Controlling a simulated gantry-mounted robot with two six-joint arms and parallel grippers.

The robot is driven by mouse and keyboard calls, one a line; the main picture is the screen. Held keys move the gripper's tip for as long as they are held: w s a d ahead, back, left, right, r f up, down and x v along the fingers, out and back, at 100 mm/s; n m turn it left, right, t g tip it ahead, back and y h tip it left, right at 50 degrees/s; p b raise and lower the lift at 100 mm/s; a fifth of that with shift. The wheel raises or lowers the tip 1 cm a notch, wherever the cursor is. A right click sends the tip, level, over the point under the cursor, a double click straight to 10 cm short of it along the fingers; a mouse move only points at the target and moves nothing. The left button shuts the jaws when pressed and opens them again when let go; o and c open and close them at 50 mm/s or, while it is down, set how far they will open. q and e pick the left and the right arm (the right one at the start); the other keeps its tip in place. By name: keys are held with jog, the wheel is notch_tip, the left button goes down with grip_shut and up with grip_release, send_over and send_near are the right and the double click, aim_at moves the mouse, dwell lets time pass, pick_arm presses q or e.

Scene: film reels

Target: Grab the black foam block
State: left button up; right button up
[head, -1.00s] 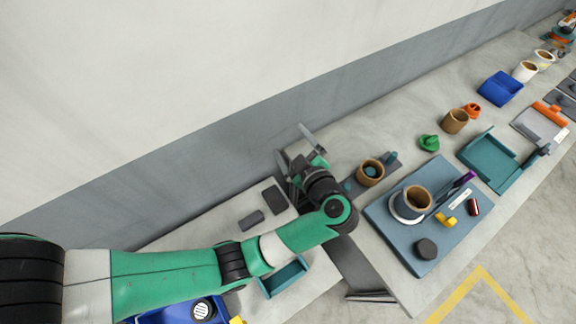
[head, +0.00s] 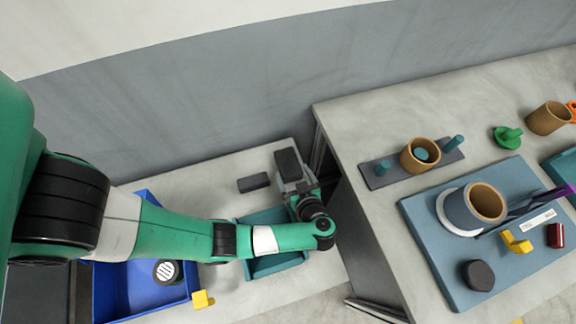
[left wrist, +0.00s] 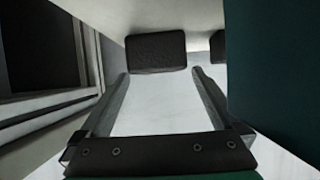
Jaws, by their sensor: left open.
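Two dark blocks lie on the lower left table. The larger, flat black block (head: 288,162) is at the fingertips of my left gripper (head: 291,172). The smaller dark block (head: 253,182) lies to its left, apart. In the left wrist view the black block (left wrist: 156,52) shows centred just beyond the two spread fingertips (left wrist: 160,73), with pale table between the fingers. I cannot tell whether the fingers touch it. The other dark block (left wrist: 219,46) shows partly at the right, cut off by a dark teal surface. My right gripper is not in view.
A teal tray (head: 272,265) lies under my left forearm. A blue bin (head: 113,291) with a striped round item (head: 167,271) and a yellow piece (head: 203,299) are nearer. The higher right table (head: 345,125) holds a peg board, cups and a blue mat; a gap separates the tables.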

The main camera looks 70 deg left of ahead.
aim_at(291, 168)
pick_arm(q)
jog(key=shift+w+a+f, duration=0.1)
jog(key=shift+a+f, duration=0.1)
jog(key=shift+a, duration=0.25)
jog(key=b+x, duration=0.2)
jog(key=x, duration=0.2)
jog(key=shift+a+f+b, duration=0.2)
jog(key=shift+b, duration=0.2)
jog(key=shift+a, duration=0.35)
jog(key=c, duration=1.1)
